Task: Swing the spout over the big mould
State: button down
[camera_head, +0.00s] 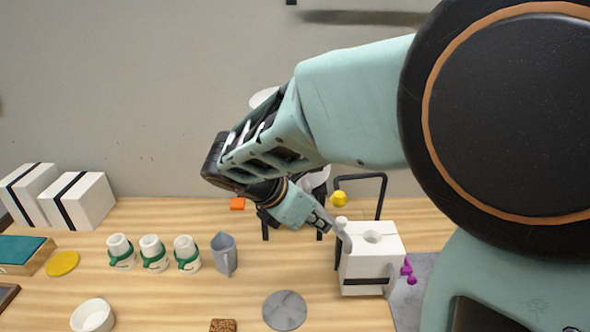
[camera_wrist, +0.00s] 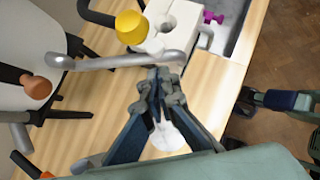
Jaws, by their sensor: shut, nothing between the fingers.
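The big mould, a white block with a dark strap (camera_head: 365,270), stands at the right of the bench with a round hole in its top. It also shows at the top of the wrist view (camera_wrist: 180,40). The spout, a grey metal pipe (camera_wrist: 105,62), runs from beside the pale tank (camera_wrist: 30,50) towards the mould. Its bent right end lies beside the mould's near edge, apart from the hole. My gripper (camera_wrist: 160,80) is shut and empty, with its fingertips close against the spout's right part; whether they touch I cannot tell. My arm hides much of the tank in the head view.
A yellow ball (camera_head: 339,198) is near a black frame (camera_head: 382,195) behind the mould. A magenta knob (camera_head: 407,268) is at its right. A grey jug (camera_head: 224,254), several white cups and a grey disc (camera_head: 284,310) stand to the left and front.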

aim_at(342, 222)
jog(key=shift+w+d+f, duration=0.15)
jog(key=shift+w+d, duration=0.45)
jog(key=shift+d, duration=0.35)
jog(key=shift+w+d+p, duration=0.15)
jog(key=shift+d+p, duration=0.3)
jog(key=shift+d, duration=0.25)
jog(key=shift+w+d, duration=0.1)
jog(key=shift+d, duration=0.15)
jog(key=shift+a, duration=0.1)
